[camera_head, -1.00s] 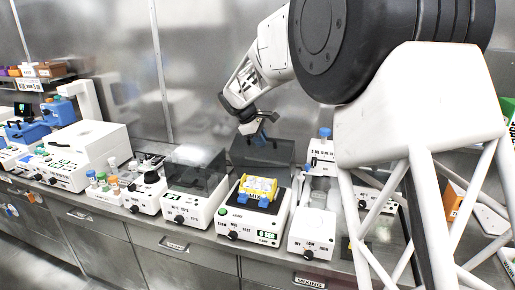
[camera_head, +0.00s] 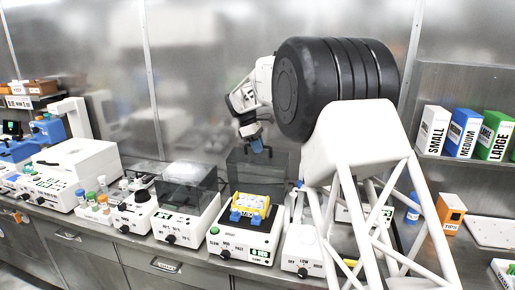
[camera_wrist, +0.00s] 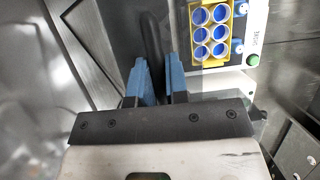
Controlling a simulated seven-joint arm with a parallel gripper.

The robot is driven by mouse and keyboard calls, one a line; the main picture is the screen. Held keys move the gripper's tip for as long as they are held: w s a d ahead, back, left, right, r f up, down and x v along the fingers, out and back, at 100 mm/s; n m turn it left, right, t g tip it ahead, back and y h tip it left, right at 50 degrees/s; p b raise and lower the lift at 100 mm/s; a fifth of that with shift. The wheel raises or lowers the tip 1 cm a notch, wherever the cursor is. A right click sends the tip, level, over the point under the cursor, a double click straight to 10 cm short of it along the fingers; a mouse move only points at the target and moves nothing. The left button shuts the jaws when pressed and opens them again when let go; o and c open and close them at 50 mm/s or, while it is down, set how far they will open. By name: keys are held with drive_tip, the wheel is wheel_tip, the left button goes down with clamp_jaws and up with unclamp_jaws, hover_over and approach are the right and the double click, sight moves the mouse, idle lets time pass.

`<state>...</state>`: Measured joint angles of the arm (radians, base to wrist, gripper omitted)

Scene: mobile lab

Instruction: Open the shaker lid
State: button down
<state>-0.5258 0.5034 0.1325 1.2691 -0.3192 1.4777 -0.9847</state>
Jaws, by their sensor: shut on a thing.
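The shaker (camera_head: 240,248) is a white unit with a green button and a small display, at the centre of the bench. Its dark see-through lid (camera_head: 236,170) stands raised behind the platform. My gripper (camera_head: 257,147) is at the top of the lid. In the wrist view my gripper's blue fingers (camera_wrist: 158,75) are shut on the lid's dark handle (camera_wrist: 151,38). A yellow rack (camera_head: 262,199) with blue tubes sits uncovered on the shaker. The rack also shows in the wrist view (camera_wrist: 191,64). The lid's hinge is hidden.
A unit with a dark clear cover (camera_head: 193,184) stands close left of the shaker, and a white unit (camera_head: 301,260) close right. Small bottles (camera_head: 91,198) stand farther left. A shelf at the right holds boxes (camera_head: 463,133). The metal wall is close behind.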

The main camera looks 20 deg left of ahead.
drive_tip(key=shift+f, duration=0.1)
drive_tip(key=c, duration=1.1)
unclamp_jaws()
drive_tip(key=shift+c, duration=0.2)
drive_tip(key=shift+r, duration=0.2)
drive_tip(key=shift+v, duration=3.8)
